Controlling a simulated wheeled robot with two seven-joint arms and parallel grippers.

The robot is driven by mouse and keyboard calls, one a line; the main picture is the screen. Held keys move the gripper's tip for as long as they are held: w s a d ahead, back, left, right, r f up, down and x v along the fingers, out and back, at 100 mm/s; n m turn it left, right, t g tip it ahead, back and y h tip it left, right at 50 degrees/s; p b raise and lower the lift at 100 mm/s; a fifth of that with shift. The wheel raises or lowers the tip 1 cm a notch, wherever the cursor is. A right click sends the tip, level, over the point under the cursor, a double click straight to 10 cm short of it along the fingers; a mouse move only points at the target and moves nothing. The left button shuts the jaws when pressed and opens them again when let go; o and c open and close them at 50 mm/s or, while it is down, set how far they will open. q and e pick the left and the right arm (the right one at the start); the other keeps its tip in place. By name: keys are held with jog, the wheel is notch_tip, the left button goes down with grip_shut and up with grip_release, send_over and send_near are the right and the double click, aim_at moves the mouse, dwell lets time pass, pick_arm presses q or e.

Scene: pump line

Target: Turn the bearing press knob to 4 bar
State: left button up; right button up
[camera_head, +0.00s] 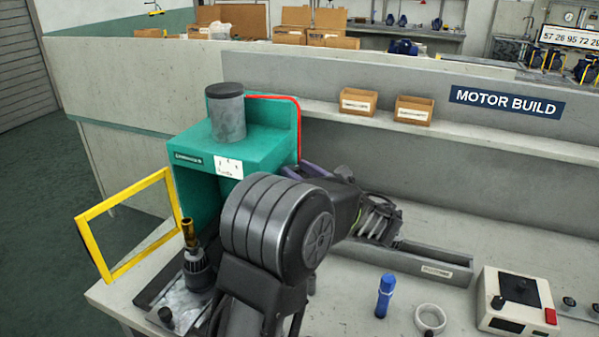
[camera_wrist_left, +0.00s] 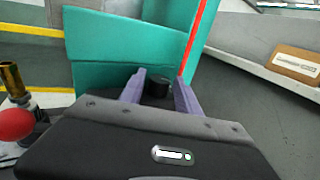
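The bearing press is a teal housing (camera_head: 262,150) with a dark grey cylinder (camera_head: 228,112) on top and a white gauge label on its front. The press knob (camera_wrist_left: 158,88) is a small black cylinder at the teal side in the left wrist view; the head view hides it. My left gripper (camera_wrist_left: 159,76) has its two purple fingers apart, with the knob between them and visible gaps beside it. In the head view a purple finger of my left gripper (camera_head: 292,171) shows beside the press's right side, behind my arm. The knob's setting is unreadable. My right gripper is not in view.
A yellow frame (camera_head: 93,212) stands open at the left. A brass-topped part (camera_head: 188,233) is at the press front. A grey tray (camera_head: 432,269), blue cylinder (camera_head: 384,297), white ring (camera_head: 430,318) and control box (camera_head: 518,303) occupy the bench. Two cardboard bins (camera_head: 414,110) sit on the shelf.

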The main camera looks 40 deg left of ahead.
pick_arm(q)
grip_shut()
dwell(0.4)
jog(key=shift+w+r+n+g+p, duration=0.1)
jog(key=shift+r+n+g+p, duration=0.15)
jog(key=shift+g+p, duration=0.4)
jog(key=n+g+p, duration=0.2)
jog(key=g+p, duration=0.1)
jog(key=p, duration=0.1)
jog(key=w+n+g+p, duration=0.1)
jog(key=n+g+p, duration=0.1)
jog(key=g+p, duration=0.1)
jog(key=shift+r+p, duration=0.1)
jog(key=shift+p, duration=0.55)
jog(key=shift+w+f+n+g+h+p, duration=0.15)
jog(key=shift+n+g+h+p, duration=0.1)
jog(key=shift+n+g+p, duration=0.25)
jog(key=shift+s+f+n+g+h+p, duration=0.15)
jog(key=shift+n+g+h+p, duration=0.1)
jog(key=shift+g+p, duration=0.25)
